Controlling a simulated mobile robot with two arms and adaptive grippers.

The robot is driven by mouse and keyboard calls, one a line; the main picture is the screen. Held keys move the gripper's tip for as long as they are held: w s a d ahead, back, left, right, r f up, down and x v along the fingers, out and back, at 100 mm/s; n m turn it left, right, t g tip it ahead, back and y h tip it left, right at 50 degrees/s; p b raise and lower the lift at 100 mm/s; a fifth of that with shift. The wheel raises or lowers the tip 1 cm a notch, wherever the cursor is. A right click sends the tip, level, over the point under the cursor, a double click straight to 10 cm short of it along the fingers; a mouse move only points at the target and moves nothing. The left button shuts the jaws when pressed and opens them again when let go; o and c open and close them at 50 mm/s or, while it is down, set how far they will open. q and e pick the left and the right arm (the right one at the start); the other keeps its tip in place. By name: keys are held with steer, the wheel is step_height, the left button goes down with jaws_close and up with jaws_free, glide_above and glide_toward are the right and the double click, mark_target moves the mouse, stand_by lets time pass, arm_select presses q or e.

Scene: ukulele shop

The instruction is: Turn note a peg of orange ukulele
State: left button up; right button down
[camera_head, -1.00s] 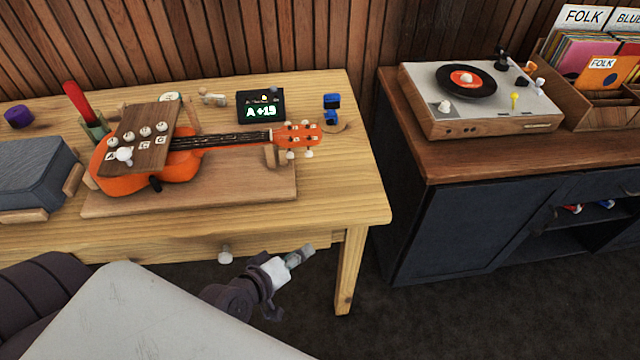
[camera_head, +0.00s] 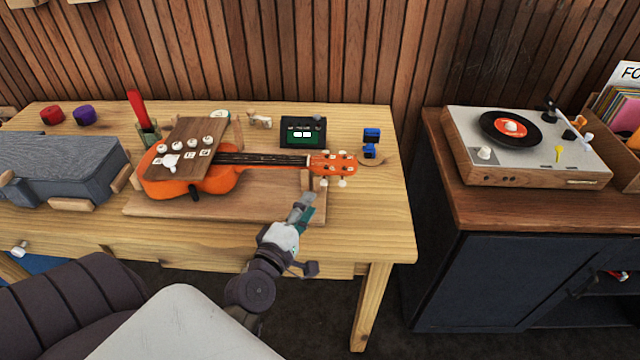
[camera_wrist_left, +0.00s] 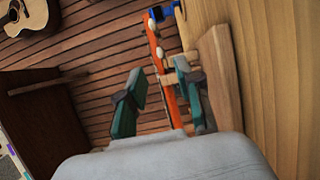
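The orange ukulele (camera_head: 222,181) lies flat on a wooden board on the table, its headstock (camera_head: 330,165) pointing right. Small white pegs (camera_head: 342,183) stick out along both sides of the headstock. A brown panel (camera_head: 190,140) with white knobs and letter labels lies over the body; the letters are too small to read surely. My left gripper (camera_head: 302,208) is just in front of the headstock, apart from the pegs. In the left wrist view its teal fingers (camera_wrist_left: 160,75) are open, with the orange headstock (camera_wrist_left: 158,45) and white pegs beyond them. My right gripper is not in view.
A tuner (camera_head: 303,133) with a green screen stands behind the neck. A blue object (camera_head: 371,143) stands right of the headstock. A grey case (camera_head: 60,170) lies left. A cabinet with a record player (camera_head: 535,145) stands right. The table's front right is clear.

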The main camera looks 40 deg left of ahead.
mark_target(322, 186)
arm_select(q)
steer(key=w, duration=0.4)
steer(key=w+a, duration=0.1)
steer(key=w, duration=0.1)
steer(key=shift+w+p, duration=0.3)
steer(key=shift+p, duration=0.05)
jaws_close()
